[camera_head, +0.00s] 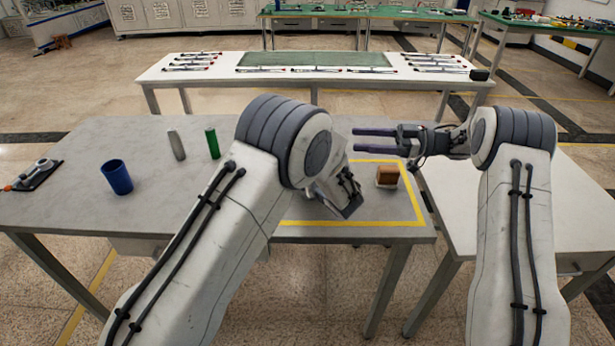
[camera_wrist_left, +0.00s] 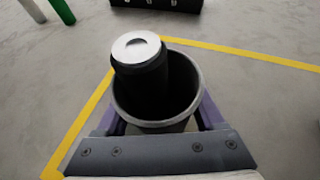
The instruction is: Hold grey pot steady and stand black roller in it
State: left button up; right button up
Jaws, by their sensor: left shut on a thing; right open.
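The grey pot (camera_wrist_left: 188,82) shows in the left wrist view, inside the yellow outline. My left gripper (camera_wrist_left: 158,115) is shut on it, with one purple finger at each side. The black roller (camera_wrist_left: 142,72), with a silver end cap, is inside the pot. It sticks up above the rim and lies against the far-left side, looking slightly tilted; its lower end is hidden. In the head view my left arm hides the pot and roller. My right gripper (camera_head: 358,140) is open and empty, up and to the right of the left wrist, fingers pointing left.
A blue cup (camera_head: 117,178), a grey cylinder (camera_head: 176,145) and a green cylinder (camera_head: 213,143) stand on the left of the grey table. A brown block (camera_head: 387,174) sits on a white base at right within the yellow outline. A tool on a dark pad (camera_head: 38,175) lies far left.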

pick_arm(q)
jog(key=o, duration=1.3)
jog(key=shift+d, duration=0.1)
